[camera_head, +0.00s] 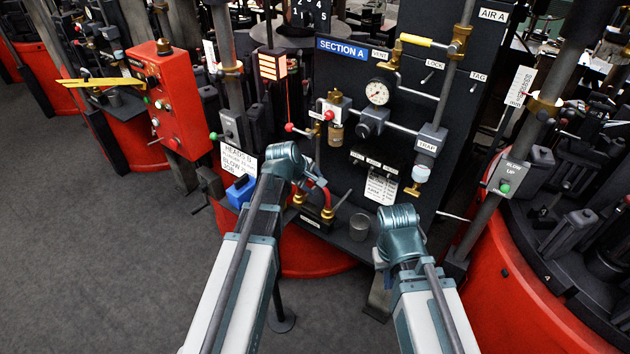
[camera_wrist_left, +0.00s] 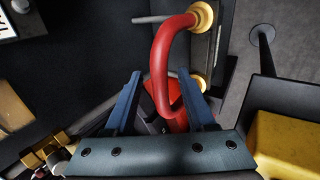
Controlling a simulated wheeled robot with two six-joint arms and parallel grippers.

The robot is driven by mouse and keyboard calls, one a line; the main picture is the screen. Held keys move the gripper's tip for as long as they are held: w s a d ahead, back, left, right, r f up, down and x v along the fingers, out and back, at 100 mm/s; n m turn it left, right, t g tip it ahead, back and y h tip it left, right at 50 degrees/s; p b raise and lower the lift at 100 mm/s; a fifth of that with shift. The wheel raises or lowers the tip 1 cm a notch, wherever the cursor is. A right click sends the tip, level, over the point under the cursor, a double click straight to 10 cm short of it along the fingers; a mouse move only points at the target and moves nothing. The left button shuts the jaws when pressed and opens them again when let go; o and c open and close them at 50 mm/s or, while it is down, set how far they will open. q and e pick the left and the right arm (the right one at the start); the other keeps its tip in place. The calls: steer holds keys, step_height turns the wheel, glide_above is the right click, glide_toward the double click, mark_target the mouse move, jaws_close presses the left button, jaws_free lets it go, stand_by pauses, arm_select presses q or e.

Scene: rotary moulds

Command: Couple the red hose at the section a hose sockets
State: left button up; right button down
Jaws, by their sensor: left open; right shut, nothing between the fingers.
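The red hose (camera_wrist_left: 163,62) forms a curved loop in the left wrist view. Its upper end meets a brass socket (camera_wrist_left: 203,17); a second brass socket (camera_wrist_left: 199,84) lies below, and I cannot tell whether the hose sits in it. My left gripper (camera_wrist_left: 160,76) is open, its blue fingers on either side of the lower part of the hose. In the head view the red hose (camera_head: 325,192) shows just right of my left wrist, above a brass socket (camera_head: 328,213). My right gripper (camera_head: 384,260) is shut and empty, low in front of the panel.
The dark SECTION A panel (camera_head: 440,100) carries a gauge (camera_head: 377,92), valves and pipes. A grey cup (camera_head: 359,227) stands on the ledge right of the sockets. A blue box (camera_head: 240,191) is left of my left wrist. Open grey floor (camera_head: 90,240) lies left.

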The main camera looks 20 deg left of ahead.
arm_select(q)
steer(key=p+v, duration=0.9)
steer(key=v, duration=0.3)
steer(key=shift+d, duration=0.15)
steer(key=s+d+f+m+g+y, duration=0.3)
steer(key=s+d+m+g, duration=0.3)
steer(key=s+d+m, duration=0.9)
steer(key=shift+s+d+f+m+g+y, duration=0.25)
steer(key=shift+s+m+g+y, duration=0.15)
steer(key=shift+s+m, duration=1.2)
steer(key=shift+s, duration=0.15)
